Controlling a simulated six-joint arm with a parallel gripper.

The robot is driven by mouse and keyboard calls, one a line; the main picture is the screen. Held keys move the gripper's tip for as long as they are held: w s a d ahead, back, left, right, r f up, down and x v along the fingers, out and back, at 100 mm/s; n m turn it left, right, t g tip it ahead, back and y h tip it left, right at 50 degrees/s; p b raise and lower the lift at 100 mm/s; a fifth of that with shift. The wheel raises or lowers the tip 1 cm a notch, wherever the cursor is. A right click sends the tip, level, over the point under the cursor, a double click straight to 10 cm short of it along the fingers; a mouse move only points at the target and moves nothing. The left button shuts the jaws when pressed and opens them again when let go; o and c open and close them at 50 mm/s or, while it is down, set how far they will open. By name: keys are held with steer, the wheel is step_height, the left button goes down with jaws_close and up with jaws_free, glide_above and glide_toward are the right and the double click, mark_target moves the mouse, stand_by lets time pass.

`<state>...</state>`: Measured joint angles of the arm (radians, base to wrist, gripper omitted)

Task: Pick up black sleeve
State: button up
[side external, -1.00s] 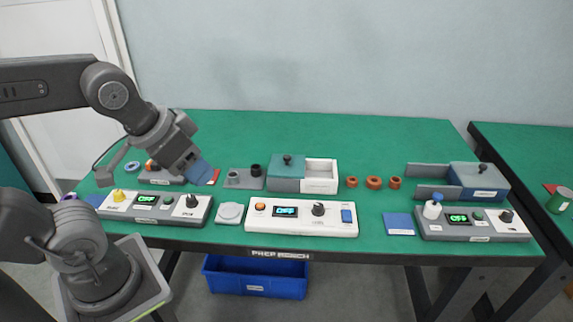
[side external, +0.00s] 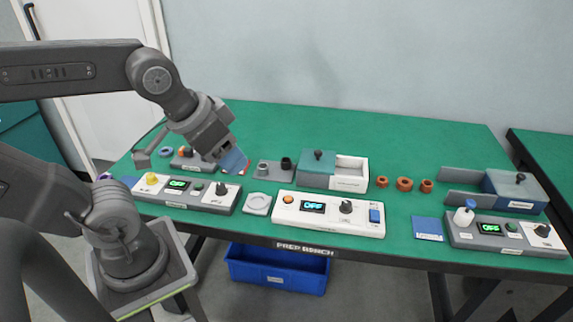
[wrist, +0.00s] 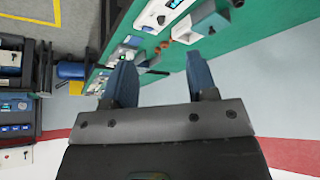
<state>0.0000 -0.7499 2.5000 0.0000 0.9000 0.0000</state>
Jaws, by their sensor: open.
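The black sleeve (side external: 286,164) is a short dark cylinder standing on the right part of a small grey holder plate (side external: 268,174). A grey ring-like part (side external: 263,170) stands to its left on the same plate. My gripper (side external: 236,161) with blue fingers is left of the sleeve in the side external view, apart from it and above the bench. In the wrist view my gripper (wrist: 160,72) has its two blue fingers spread wide with nothing held between them. I cannot pick out the sleeve with certainty in the wrist view.
A box with a grey-teal lid (side external: 318,168) and a white open tray (side external: 350,172) stands just right of the sleeve. Panels with displays (side external: 328,212) line the front edge. Several copper rings (side external: 404,184) lie further right. The back of the green bench (side external: 400,140) is clear.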

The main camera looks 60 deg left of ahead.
steer(key=shift+o, duration=0.2)
steer(key=shift+o, duration=1.1)
